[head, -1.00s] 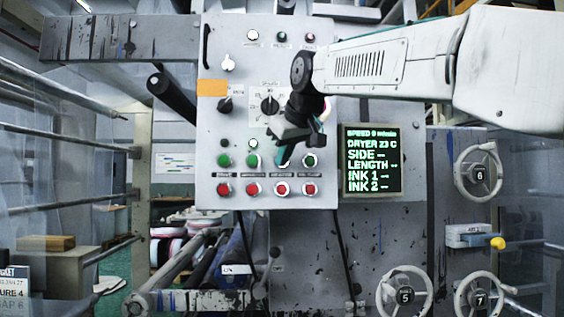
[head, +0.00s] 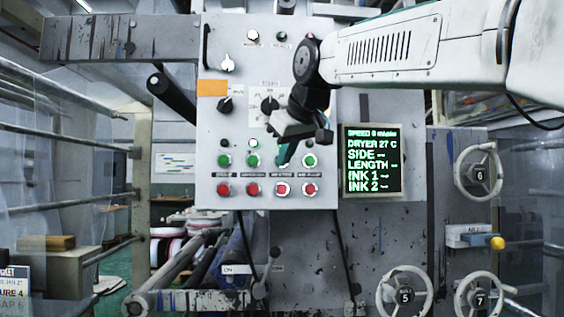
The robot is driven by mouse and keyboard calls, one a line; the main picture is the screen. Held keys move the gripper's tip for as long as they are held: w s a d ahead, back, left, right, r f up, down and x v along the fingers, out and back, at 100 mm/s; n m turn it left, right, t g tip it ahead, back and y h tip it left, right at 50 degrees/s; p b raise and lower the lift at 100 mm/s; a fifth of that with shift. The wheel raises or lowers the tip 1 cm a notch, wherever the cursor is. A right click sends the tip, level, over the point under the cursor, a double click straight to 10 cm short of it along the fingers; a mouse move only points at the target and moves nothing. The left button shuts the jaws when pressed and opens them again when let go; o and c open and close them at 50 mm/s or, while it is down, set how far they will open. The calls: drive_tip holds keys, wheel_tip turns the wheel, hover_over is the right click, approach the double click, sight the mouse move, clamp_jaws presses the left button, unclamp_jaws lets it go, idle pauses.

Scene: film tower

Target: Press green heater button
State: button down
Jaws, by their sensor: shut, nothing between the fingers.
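The grey control panel (head: 215,130) faces me with a row of green buttons above a row of red ones. The left green button (head: 224,160), second green button (head: 252,160) and right green button (head: 310,160) show clearly. My gripper (head: 284,158) is shut and empty, in front of the third place in the green row, and hides the button there. I cannot tell whether its tip touches the panel. The labels between the rows are too small to read, so I cannot tell which button is the heater's.
A screen (head: 373,160) right of the buttons reads dryer 27 C. Black knobs (head: 226,104) sit above the buttons. A black handle (head: 171,97) juts out at the left. Handwheels (head: 478,170) stand at the right. Rollers lie at lower left.

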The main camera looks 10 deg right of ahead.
drive_tip(key=shift+s, duration=1.2)
